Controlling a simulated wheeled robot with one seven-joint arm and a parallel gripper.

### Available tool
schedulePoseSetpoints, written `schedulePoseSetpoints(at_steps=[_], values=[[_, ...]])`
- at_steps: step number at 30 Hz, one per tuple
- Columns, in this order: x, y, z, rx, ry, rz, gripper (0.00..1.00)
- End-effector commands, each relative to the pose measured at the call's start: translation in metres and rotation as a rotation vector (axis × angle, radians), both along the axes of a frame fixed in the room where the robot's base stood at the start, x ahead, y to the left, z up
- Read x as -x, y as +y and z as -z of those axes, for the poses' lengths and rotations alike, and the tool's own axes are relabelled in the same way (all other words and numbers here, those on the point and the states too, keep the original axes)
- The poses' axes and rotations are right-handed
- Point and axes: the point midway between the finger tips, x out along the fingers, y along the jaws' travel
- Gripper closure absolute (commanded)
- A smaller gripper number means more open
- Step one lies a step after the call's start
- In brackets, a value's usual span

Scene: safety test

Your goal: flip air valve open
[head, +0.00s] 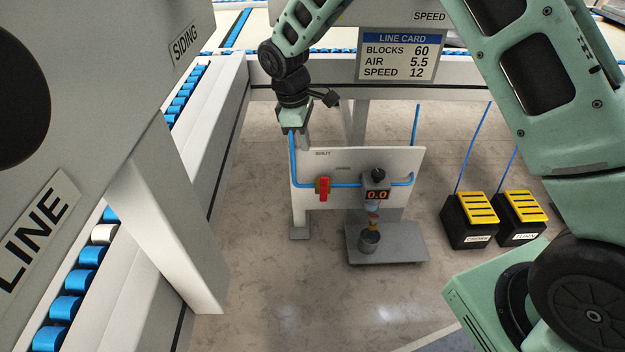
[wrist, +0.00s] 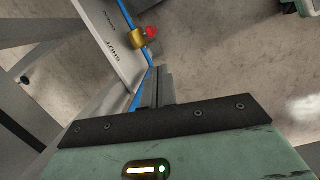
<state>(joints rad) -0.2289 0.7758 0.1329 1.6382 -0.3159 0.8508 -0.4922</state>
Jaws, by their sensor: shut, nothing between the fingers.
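The air valve has a red handle (head: 323,189) on a brass body, set in the blue air pipe (head: 345,185) along a white panel (head: 400,165). The handle stands upright, across the pipe. In the wrist view the brass valve body (wrist: 138,39) and red handle (wrist: 151,32) show near the top, beyond the fingers. My gripper (head: 305,142) is above the panel's upper left edge, up and left of the valve and apart from it. Its fingers (wrist: 156,78) are together and empty. A gauge (head: 377,194) right of the valve reads 0.0.
A line card (head: 397,55) reads BLOCKS 60, AIR 5.5, SPEED 12. A small cup (head: 369,240) is under the gauge on a grey base (head: 410,240). Two black pedals with yellow tops (head: 480,208) stand right. A roller conveyor (head: 205,115) runs left. Floor before the panel is clear.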

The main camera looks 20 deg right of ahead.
Motion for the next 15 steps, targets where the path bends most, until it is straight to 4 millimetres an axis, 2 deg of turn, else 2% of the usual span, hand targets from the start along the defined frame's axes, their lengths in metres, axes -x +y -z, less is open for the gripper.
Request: schedulePoseSetpoints(at_steps=[1, 6, 15], values=[[-0.009, 0.013, 0.015, 0.014, 0.023, -0.058, 1.0], [-0.023, 0.033, 0.039, 0.048, 0.067, -0.178, 1.0], [-0.027, 0.038, 0.045, 0.057, 0.078, -0.21, 1.0]])
